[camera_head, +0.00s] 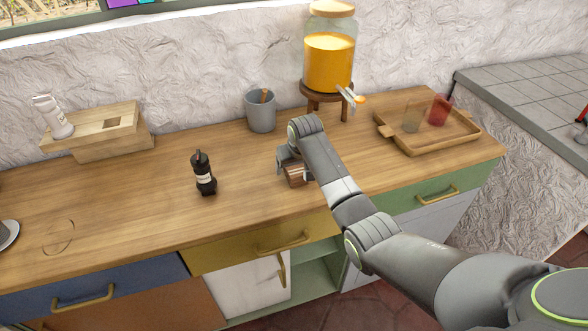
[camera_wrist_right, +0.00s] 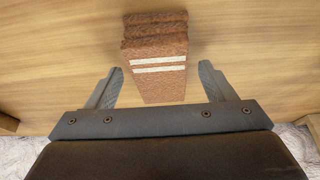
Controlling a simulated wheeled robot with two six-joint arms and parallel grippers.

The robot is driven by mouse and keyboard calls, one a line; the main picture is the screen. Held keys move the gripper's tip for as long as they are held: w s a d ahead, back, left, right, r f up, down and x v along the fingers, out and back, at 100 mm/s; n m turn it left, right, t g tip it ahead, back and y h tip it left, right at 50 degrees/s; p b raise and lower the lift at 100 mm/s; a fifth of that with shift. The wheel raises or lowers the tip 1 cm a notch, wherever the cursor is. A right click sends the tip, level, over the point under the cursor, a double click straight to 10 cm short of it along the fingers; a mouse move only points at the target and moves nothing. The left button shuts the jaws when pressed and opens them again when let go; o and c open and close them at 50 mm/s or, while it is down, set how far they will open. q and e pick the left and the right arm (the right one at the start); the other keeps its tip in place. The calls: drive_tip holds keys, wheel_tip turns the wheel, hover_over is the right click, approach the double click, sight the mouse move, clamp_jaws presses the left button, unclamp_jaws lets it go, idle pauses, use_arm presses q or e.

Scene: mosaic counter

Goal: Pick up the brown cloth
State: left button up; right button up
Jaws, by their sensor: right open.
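The brown cloth (camera_wrist_right: 157,62) is folded, with two pale stripes, and lies on the wooden counter. In the right wrist view my right gripper (camera_wrist_right: 162,80) is open, with one finger on each side of the cloth's near end and visible gaps to it. In the head view the cloth (camera_head: 296,177) shows partly beneath my right gripper (camera_head: 283,172); the gripper and arm hide the rest of it. My left gripper is in neither view.
A grey cup (camera_head: 261,111) and a juice dispenser (camera_head: 329,62) on a wooden stand are behind. A wooden tray (camera_head: 437,142) with two glasses is at the right. The counter (camera_head: 130,205) is mostly clear at front left.

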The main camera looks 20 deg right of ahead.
sight(294, 167)
drive_tip(key=c, duration=1.1)
drive_tip(key=shift+o, duration=0.2)
drive_tip(key=shift+r+b, duration=0.1)
drive_tip(key=shift+b, duration=0.3)
wheel_tip(294, 167, up, 10)
drive_tip(key=shift+r+b, duration=0.2)
drive_tip(key=shift+b, duration=0.25)
drive_tip(key=o, duration=0.4)
drive_tip(key=c, duration=0.3)
